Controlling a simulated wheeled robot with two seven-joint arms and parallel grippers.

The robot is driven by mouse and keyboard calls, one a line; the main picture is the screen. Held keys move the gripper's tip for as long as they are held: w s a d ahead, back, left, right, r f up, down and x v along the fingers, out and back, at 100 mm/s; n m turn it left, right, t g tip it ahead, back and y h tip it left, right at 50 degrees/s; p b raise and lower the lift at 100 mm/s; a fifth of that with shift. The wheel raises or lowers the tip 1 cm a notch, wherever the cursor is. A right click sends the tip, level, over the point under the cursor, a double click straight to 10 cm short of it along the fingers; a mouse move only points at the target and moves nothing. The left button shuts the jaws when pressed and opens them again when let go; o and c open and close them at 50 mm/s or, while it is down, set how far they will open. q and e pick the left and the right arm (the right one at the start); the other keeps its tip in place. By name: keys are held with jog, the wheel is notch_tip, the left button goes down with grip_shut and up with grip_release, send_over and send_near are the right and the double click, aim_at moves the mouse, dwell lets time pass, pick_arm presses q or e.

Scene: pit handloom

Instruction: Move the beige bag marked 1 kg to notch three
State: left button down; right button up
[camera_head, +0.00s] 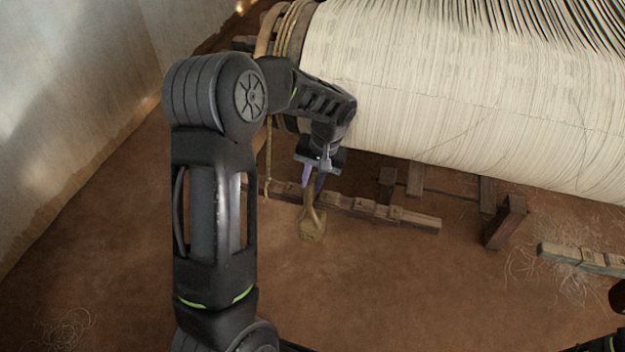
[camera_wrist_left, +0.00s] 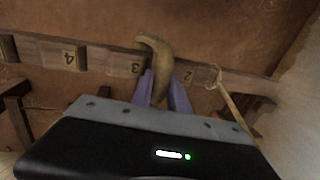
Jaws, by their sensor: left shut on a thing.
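The beige bag (camera_head: 312,226) hangs from my left gripper (camera_head: 313,176), which is shut on its upper end. In the left wrist view the purple fingers (camera_wrist_left: 166,90) close on the bag's narrow neck (camera_wrist_left: 158,62), which curves over the notched wooden rail (camera_wrist_left: 105,57) between the marks 3 and 2. The mark 3 (camera_wrist_left: 135,67) is just left of the bag there. The rail (camera_head: 365,207) also shows behind the bag in the head view. I cannot tell if the bag touches the rail. Its 1 kg mark is not readable. My right gripper is not in view.
A rope (camera_head: 268,160) hangs from the loom to the rail's left part; its loop (camera_wrist_left: 214,77) is round the rail beyond mark 2. The thread-wrapped beam (camera_head: 450,95) is above. A wooden post (camera_head: 505,222) stands right of the rail. The front floor is clear.

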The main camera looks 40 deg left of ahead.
pick_arm(q)
jog(key=shift+f, duration=0.15)
dwell(0.5)
jog(key=c, duration=1.2)
grip_release()
jog(key=shift+f, duration=0.1)
jog(key=r, duration=0.2)
jog(key=d+r, duration=0.1)
jog(key=r, duration=0.4)
jog(key=shift+w+d+r, duration=0.2)
jog(key=shift+w+r, duration=0.05)
jog(key=shift+r, duration=0.15)
jog(key=shift+p, duration=0.3)
